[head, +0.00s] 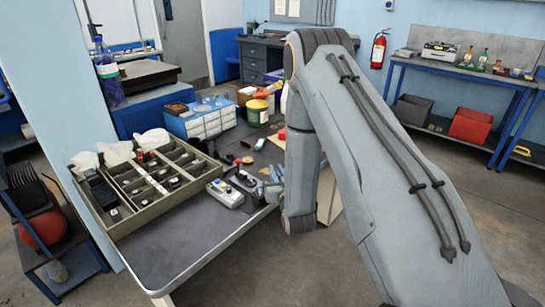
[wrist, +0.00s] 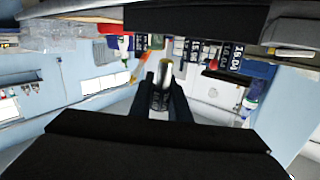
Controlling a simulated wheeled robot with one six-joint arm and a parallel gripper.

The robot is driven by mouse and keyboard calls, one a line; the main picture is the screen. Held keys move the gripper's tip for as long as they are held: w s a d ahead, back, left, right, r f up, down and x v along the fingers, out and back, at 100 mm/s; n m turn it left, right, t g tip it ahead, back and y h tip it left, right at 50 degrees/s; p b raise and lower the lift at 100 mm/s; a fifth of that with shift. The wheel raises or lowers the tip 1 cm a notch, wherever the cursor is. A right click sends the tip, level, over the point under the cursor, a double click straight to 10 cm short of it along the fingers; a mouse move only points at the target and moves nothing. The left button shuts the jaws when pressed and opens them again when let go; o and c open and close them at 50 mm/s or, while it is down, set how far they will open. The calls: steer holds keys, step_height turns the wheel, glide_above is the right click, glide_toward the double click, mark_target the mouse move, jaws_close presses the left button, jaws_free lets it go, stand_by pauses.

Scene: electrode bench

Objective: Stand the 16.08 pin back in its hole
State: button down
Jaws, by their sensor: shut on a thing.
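In the wrist view my gripper (wrist: 161,78) is shut on a shiny metal pin (wrist: 161,92) with a darker lower part, held between its two dark fingers. No number can be read on the pin. Dark blocks with white number labels (wrist: 232,57) show behind it near the top; one label looks like 16.04. I cannot make out the pin's hole. In the head view my gripper is at the bench's right edge, mostly hidden by my arm, and the pin cannot be picked out there.
An olive compartment tray (head: 118,228) with small dark parts stands on the grey bench (head: 205,240). A grey box with knobs (head: 226,194) sits between the tray and my gripper. White drawers (head: 208,123) and a yellow tub (head: 257,112) stand farther back. The bench's front is clear.

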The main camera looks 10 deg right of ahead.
steer(key=w+r, duration=0.4)
steer(key=w, duration=0.2)
steer(key=shift+n+t, duration=0.3)
steer(key=shift+t, duration=0.1)
steer(key=shift+s+f+b, duration=0.15)
steer(key=shift+f+b, duration=0.7)
steer(key=shift+f, duration=0.5)
steer(key=shift+s+f+b, duration=0.1)
steer(key=shift+f+b, duration=0.75)
steer(key=shift+f, duration=0.5)
steer(key=shift+s+f+b, duration=0.1)
steer(key=shift+f+b, duration=0.35)
steer(key=shift+f, duration=0.25)
steer(key=c, duration=1.6)
jaws_free()
steer(key=shift+s+b, duration=0.75)
steer(key=shift+s, duration=3.2)
